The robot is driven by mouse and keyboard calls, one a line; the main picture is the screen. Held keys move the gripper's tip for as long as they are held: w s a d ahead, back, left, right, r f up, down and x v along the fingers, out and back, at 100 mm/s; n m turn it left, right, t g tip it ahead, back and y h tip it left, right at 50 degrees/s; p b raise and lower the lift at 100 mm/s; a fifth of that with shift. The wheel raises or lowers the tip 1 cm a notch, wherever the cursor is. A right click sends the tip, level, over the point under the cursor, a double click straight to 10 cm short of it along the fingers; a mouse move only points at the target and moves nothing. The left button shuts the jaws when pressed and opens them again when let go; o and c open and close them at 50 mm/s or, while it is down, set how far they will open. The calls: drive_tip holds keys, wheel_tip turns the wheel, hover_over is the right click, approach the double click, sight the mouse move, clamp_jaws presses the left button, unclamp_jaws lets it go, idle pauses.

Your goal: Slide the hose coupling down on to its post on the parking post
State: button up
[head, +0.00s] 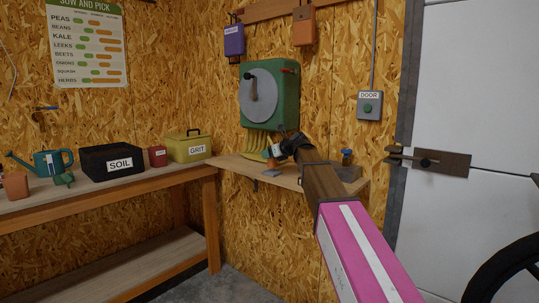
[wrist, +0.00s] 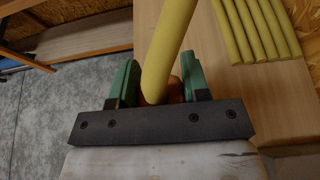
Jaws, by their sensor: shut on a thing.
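My gripper (wrist: 160,84) has green fingers, closed on either side of the orange hose coupling (wrist: 175,90) in the wrist view. The yellow hose (wrist: 170,35) runs up from the coupling and covers part of it. In the head view my gripper (head: 273,153) is over the small shelf, in front of the yellow hose loops (head: 257,141). A small blue-grey piece (head: 272,173) stands on the shelf just below it; I cannot tell whether it is the parking post. The coupling's lower end and any post under it are hidden in the wrist view.
The wooden shelf (head: 232,166) holds a grey block (head: 347,172) with a blue top at right. A green hose reel (head: 270,94) hangs above. The left bench carries a soil box (head: 111,162), a grit box (head: 188,147) and a watering can (head: 45,163).

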drive_tip(key=shift+f, duration=0.85)
drive_tip(key=o, duration=1)
drive_tip(key=shift+o, duration=0.2)
drive_tip(key=shift+d, duration=0.1)
drive_tip(key=v, duration=1)
drive_tip(key=shift+s+d+r, duration=0.2)
drive_tip(key=shift+s+r, duration=0.05)
